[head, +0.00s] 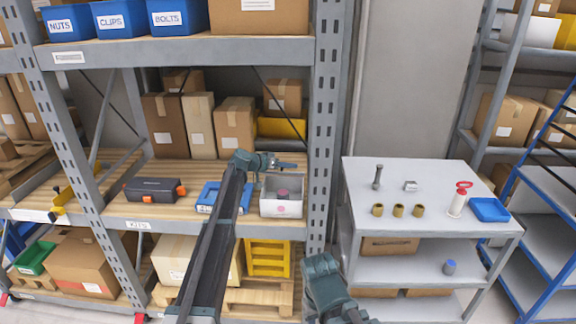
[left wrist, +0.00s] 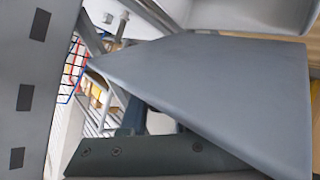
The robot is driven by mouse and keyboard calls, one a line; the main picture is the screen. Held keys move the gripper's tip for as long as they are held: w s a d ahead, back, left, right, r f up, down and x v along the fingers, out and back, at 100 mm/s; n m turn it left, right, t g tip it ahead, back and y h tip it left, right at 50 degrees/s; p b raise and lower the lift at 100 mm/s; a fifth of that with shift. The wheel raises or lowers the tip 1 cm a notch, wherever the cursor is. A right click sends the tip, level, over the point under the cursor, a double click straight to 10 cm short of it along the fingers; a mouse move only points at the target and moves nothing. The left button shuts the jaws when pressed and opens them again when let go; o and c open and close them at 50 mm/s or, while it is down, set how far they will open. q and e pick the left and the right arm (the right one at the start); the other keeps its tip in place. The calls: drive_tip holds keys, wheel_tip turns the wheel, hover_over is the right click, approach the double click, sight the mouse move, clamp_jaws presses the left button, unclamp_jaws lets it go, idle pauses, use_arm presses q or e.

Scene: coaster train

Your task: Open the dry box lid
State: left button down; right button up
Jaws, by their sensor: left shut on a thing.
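The dry box (head: 268,208) is a pale box with a pink mark on its front, on the middle rack shelf. Its top is open in the head view, and a dark pink round thing (head: 283,193) shows inside. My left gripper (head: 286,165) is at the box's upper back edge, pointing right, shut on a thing. In the left wrist view, a broad grey panel (left wrist: 205,85) fills the middle, close to the camera; it looks like the lid, but its grip point is hidden. My right gripper (head: 322,270) is low at the bottom centre, away from the box; its jaws are unclear.
A blue tray (head: 208,197) and a dark case with orange latches (head: 153,190) stand left of the box. The rack post (head: 322,130) rises close on its right. A grey cart (head: 430,188) holding several small parts and a blue tray (head: 490,210) stands further right.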

idle(0.4)
use_arm(q)
drive_tip(key=c, duration=0.7)
unclamp_jaws()
drive_tip(key=shift+o, duration=0.2)
drive_tip(key=p+v, duration=0.5)
drive_tip(key=v, duration=0.8)
drive_tip(key=shift+s+a+r+p, duration=0.15)
drive_tip(key=shift+a+r+p, duration=0.05)
drive_tip(key=shift+a+p, duration=0.15)
drive_tip(key=shift+d, duration=0.1)
